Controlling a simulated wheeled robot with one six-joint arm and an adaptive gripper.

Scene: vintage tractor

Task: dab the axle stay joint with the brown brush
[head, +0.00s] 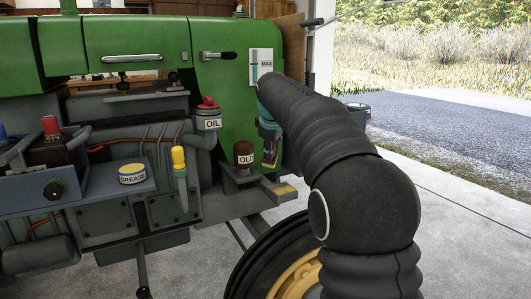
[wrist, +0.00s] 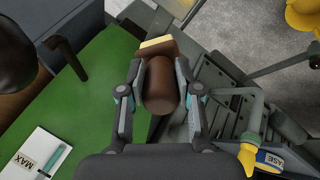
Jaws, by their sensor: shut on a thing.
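My gripper (wrist: 160,75) is shut on the brown brush (wrist: 161,92), with one finger on each side of its thick brown handle. A darker brown part and a pale tan end show beyond the fingertips. In the head view my gripper (head: 269,148) is in front of the green tractor panel, just right of the brown OLD jar (head: 243,152) and partly hidden by my arm. A grey bracket with a yellow-topped end (head: 285,190) lies below it, above the front wheel. I cannot tell for sure which part is the axle stay joint, nor whether the brush touches anything.
A red-topped OIL can (head: 207,115), a yellow-handled tool (head: 179,163) and a GREASE tin (head: 132,174) are left of my gripper. A MAX gauge card (head: 261,65) is on the green panel. The wheel (head: 288,262) is below. Open paving lies to the right.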

